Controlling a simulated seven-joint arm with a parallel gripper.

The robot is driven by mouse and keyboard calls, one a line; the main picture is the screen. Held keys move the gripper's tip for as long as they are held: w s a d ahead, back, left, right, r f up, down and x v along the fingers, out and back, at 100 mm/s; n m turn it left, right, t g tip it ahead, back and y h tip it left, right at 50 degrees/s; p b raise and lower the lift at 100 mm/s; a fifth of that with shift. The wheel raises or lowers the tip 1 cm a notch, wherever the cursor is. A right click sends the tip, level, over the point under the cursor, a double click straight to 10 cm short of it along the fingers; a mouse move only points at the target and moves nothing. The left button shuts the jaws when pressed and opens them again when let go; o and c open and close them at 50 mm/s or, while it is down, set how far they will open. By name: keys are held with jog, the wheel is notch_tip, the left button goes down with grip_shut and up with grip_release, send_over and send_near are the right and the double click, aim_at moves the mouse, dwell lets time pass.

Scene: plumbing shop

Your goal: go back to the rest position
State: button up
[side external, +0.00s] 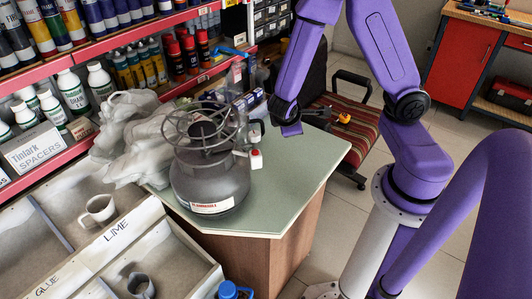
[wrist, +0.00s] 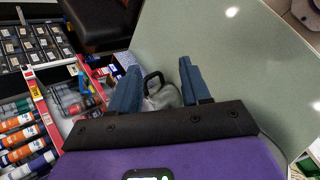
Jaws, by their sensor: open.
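My gripper (side external: 290,124) is above the back part of the green-grey table top (side external: 290,165), to the right of the large dark gas burner. In the wrist view my gripper (wrist: 158,68) shows two blue fingers spread apart, with nothing clasped between them. Beyond the fingers, a greyish object with a dark loop handle (wrist: 162,97) shows in the gap; its lower part is hidden by my gripper. A cream mug (side external: 100,208) sits in the tray marked LIME (side external: 118,233).
Red shelves of bottles (side external: 75,92) line the left. A striped chair (side external: 345,125) stands behind the table. The table's right part is clear.

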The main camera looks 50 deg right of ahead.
jog(key=s+a+r+n+g+y, duration=0.1)
jog(key=s+a+r+y, duration=0.3)
jog(key=s, duration=0.4)
jog(key=s+a+r+n+g+y, duration=0.1)
jog(key=s+a+r+n+y, duration=0.2)
jog(key=s+a+r, duration=0.4)
jog(key=shift+s+a+g+y, duration=0.3)
jog(key=shift+s+a+y, duration=0.5)
jog(key=shift+s, duration=0.45)
jog(key=shift+d, duration=0.15)
